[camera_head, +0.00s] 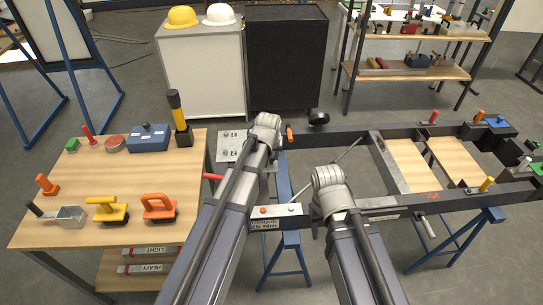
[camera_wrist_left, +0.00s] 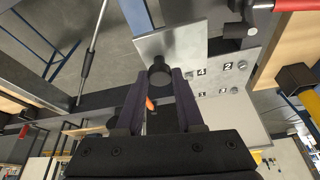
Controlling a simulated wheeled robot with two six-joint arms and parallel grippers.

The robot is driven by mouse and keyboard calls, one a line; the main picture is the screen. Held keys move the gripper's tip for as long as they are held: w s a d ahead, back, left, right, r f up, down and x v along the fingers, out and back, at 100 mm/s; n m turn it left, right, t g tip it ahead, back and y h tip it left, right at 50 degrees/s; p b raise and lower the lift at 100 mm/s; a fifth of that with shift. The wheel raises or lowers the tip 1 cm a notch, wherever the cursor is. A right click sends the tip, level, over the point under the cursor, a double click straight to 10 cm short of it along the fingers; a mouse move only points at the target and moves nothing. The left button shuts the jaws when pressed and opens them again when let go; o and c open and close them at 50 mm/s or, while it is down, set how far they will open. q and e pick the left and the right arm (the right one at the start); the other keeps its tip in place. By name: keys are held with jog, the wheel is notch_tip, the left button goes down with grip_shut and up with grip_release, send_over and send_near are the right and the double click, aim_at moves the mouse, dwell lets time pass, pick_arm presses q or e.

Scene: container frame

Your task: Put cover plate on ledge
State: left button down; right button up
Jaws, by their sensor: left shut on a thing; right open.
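A square grey metal plate with a round black knob, which looks like the cover plate (camera_wrist_left: 172,42), shows in the left wrist view. My left gripper (camera_wrist_left: 160,78) is shut on the knob, with the plate beyond the fingertips. In the head view my left gripper (camera_head: 266,126) is over the left end of the dark frame (camera_head: 365,133), and its fingers and the plate are hidden by the arm. My right gripper (camera_head: 329,180) is over the near part of the frame; its fingers are hidden below the wrist. I cannot tell which part of the frame is the ledge.
A numbered grey panel (camera_head: 229,146) is beside my left gripper; it also shows in the left wrist view (camera_wrist_left: 222,105). A wooden table (camera_head: 120,180) with several tools stands left. A torque-labelled block (camera_head: 276,219) lies between my arms. Blue trestles (camera_head: 290,255) support the frame.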

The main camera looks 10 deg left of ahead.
aim_at(271, 169)
pick_arm(q)
jog(key=shift+f+b, duration=4.2)
jog(key=shift+f, duration=0.15)
jog(key=shift+s+a+f, duration=0.1)
jog(key=shift+a+f, duration=0.1)
jog(key=shift+a, duration=0.25)
jog(key=shift+s+a+f+b, duration=0.15)
jog(key=shift+s+a+b, duration=0.15)
jog(key=shift+a, duration=0.6)
jog(key=shift+s+a+f+b, duration=0.15)
jog(key=shift+s+a, duration=0.1)
jog(key=shift+a, duration=0.65)
jog(key=shift+d+f+b, duration=0.1)
jog(key=shift+f+b, duration=0.5)
jog(key=shift+f+b, duration=0.3)
jog(key=shift+c, duration=2.3)
grip_release()
jog(key=shift+r, duration=0.15)
